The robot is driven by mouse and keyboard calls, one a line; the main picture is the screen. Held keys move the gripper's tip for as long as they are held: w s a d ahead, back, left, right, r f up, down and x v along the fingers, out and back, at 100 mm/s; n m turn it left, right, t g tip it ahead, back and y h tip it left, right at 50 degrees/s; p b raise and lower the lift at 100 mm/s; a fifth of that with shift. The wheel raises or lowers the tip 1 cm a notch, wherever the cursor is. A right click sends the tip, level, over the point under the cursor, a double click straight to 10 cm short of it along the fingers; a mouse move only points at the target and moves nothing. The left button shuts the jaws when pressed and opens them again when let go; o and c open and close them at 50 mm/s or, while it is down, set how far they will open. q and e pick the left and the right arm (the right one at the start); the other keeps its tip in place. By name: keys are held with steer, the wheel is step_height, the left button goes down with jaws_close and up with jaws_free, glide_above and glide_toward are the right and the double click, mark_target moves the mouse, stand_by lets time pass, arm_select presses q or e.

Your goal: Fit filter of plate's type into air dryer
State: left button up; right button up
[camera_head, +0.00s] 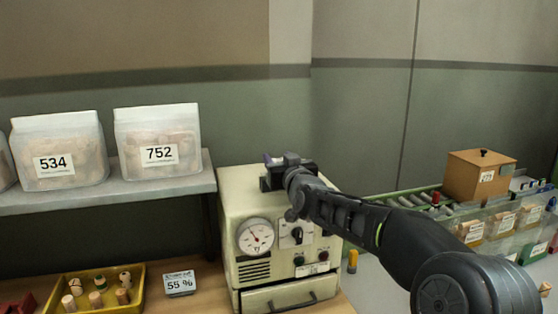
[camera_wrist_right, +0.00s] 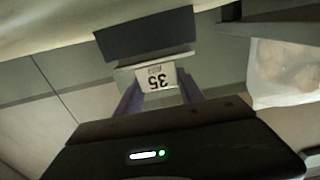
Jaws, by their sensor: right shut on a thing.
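The cream air dryer (camera_head: 240,190) stands in the middle of the head view, with a round gauge (camera_head: 255,237) and a drawer (camera_head: 280,296) at its front. My right gripper (camera_head: 273,162) is at the dryer's top. In the right wrist view it is shut on a pale filter (camera_wrist_right: 150,63) with a white label that appears to read 35, upside down. A dark block (camera_wrist_right: 145,35) lies just beyond the filter; I cannot tell whether the filter is inside it or only against it. A plate (camera_head: 180,283) reading 55 % stands left of the dryer. My left gripper is not in view.
A shelf (camera_head: 110,192) at left holds bags marked 534 (camera_head: 62,150) and 752 (camera_head: 158,140). A roller conveyor (camera_head: 400,199) with a brown box (camera_head: 478,176) and several labelled bins are at right.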

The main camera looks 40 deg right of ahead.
steer(key=shift+f+b, duration=0.3)
steer(key=shift+f, duration=0.05)
steer(key=o, duration=1.4)
steer(key=shift+s, duration=0.15)
steer(key=b+v, duration=0.2)
steer(key=v, duration=0.4)
steer(key=shift+s+a, duration=0.15)
steer(key=shift+s, duration=0.2)
steer(key=shift+s+a, duration=0.15)
steer(key=shift+s, duration=0.2)
